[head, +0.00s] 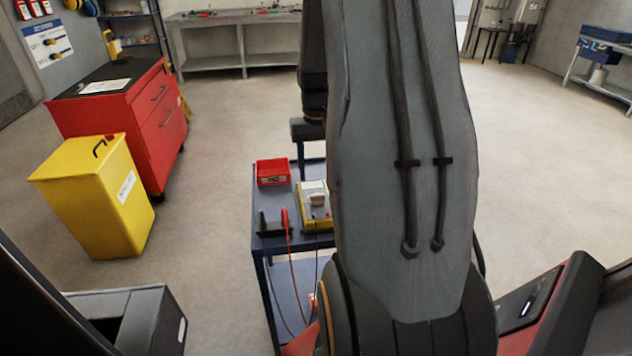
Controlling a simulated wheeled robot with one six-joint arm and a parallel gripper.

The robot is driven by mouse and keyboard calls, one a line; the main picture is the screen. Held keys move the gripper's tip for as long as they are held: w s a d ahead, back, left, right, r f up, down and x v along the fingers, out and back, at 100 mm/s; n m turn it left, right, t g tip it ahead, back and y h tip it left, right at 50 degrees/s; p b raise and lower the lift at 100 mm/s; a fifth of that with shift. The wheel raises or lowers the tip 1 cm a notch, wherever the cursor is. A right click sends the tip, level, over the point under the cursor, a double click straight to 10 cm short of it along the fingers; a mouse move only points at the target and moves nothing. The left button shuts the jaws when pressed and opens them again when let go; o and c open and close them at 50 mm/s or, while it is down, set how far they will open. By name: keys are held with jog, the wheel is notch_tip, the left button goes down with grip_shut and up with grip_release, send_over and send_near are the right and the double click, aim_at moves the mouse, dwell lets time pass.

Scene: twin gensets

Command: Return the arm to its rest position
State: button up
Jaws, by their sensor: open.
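My arm rises large and grey through the middle of the head view and hides much of what is behind it. Its dark far section hangs down just left of the big link. My gripper (308,130) shows only in part at the lower end of that section, above the back of a blue cart (261,245). It is open, and I see nothing held in it. Its fingertips are not clearly visible.
On the cart are a red bin (272,172), a yellow-grey meter (314,203) and red and black probes (285,220) with leads. A yellow bin (95,195) and red tool cabinet (150,120) stand left. A workbench (235,45) is behind. Floor at right is clear.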

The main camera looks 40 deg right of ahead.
jog(key=shift+r, duration=0.55)
jog(key=s+a+r+n, duration=0.1)
jog(key=s+a+n, duration=0.2)
jog(key=a, duration=1.1)
jog(key=s+a+r+n+t, duration=0.1)
jog(key=s+a+n, duration=0.2)
jog(key=a, duration=1.1)
jog(key=s, duration=0.3)
jog(key=shift+s+a, duration=0.3)
jog(key=shift+s, duration=0.1)
